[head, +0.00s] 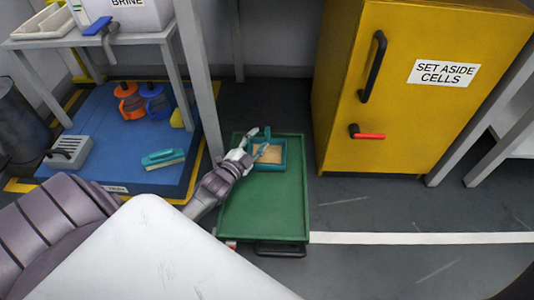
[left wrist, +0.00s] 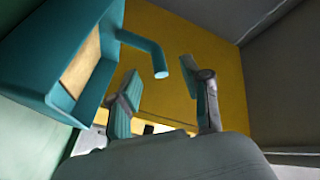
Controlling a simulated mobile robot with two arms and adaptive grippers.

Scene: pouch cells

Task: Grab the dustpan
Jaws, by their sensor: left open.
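The teal dustpan (head: 284,157) lies on the far end of a green cart top (head: 262,205), with a tan patch inside it. In the left wrist view the dustpan (left wrist: 38,60) fills the upper left, and its bent handle (left wrist: 146,44) reaches right and ends near the space between my fingers. My left gripper (head: 262,142) is over the dustpan at its handle side. Its two fingers stand apart in the left wrist view (left wrist: 163,80), with nothing clamped. I cannot tell whether the fingers touch the handle. My right gripper is not in view.
A yellow cabinet (head: 400,120) stands to the right of the cart. A blue platform (head: 95,135) holds orange and blue jugs, a teal brush (head: 163,157) and a grey box.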

